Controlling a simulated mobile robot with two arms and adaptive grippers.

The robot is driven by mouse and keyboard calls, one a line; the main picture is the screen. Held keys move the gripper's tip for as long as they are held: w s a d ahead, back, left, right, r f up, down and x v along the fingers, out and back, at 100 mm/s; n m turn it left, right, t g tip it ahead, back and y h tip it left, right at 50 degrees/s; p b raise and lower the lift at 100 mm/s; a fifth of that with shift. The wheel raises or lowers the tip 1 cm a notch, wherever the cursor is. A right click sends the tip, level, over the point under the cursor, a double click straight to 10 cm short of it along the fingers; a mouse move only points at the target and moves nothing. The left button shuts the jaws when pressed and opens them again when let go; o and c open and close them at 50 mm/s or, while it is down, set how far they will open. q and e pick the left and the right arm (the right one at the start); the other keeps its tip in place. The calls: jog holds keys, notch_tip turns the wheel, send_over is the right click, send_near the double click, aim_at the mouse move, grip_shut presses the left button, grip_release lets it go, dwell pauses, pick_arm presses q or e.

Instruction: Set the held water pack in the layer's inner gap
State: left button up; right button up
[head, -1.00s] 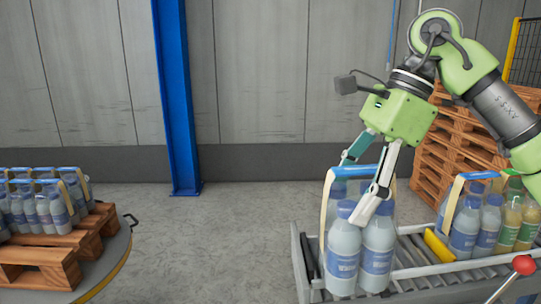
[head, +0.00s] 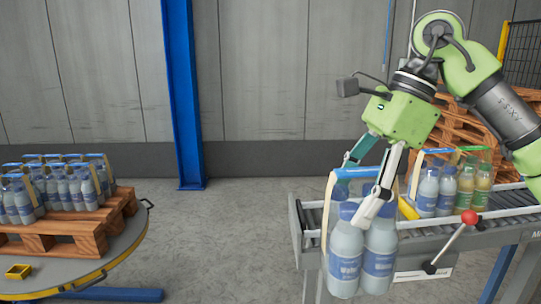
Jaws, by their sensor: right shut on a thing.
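A water pack (head: 345,245) of clear bottles with blue caps and blue labels hangs from my right gripper (head: 366,188). The layer of water packs (head: 65,187) stands on a wooden pallet (head: 95,232) at the far left. The left edge of the view cuts the layer off, and I cannot make out its inner gap from here. My left gripper is not in view.
The pallet rests on a round turntable (head: 125,248) with a small yellow block (head: 18,271) on it. A roller conveyor (head: 470,225) at right carries more packs (head: 440,190), with a red-knobbed lever (head: 470,217) in front. A blue post (head: 184,100) stands behind. Open floor lies between turntable and conveyor.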

aim_at(360, 288)
jog(key=shift+s+f, duration=0.2)
jog(key=shift+s, duration=0.15)
jog(key=f, duration=0.1)
jog(key=f+n, duration=0.2)
jog(key=shift+w+d+f+g, duration=0.15)
jog(key=shift+w+g, duration=0.15)
jog(key=shift+g, duration=0.1)
jog(key=s+f+n, duration=0.1)
jog(key=f+n, duration=0.1)
jog(key=f, duration=0.2)
jog(key=s+d+f+n+g+h, duration=0.1)
jog(key=f+n, duration=0.1)
jog(key=f, duration=0.2)
jog(key=s+d+f+n+g, duration=0.1)
jog(key=f+n, duration=0.2)
jog(key=f, duration=0.1)
jog(key=shift+s+f+h, duration=0.3)
jog(key=shift+s+f, duration=0.05)
jog(key=shift+f, duration=0.05)
jog(key=s+d+f+n+g+h, duration=0.1)
jog(key=s+d+f+n+h, duration=0.2)
jog(key=s+f+n, duration=0.5)
notch_tip(360, 288, down, 5)
jog(key=shift+s+f+n+g, duration=0.1)
jog(key=shift+s+n+g, duration=0.25)
jog(key=shift+s, duration=0.7)
jog(key=shift+d, duration=0.15)
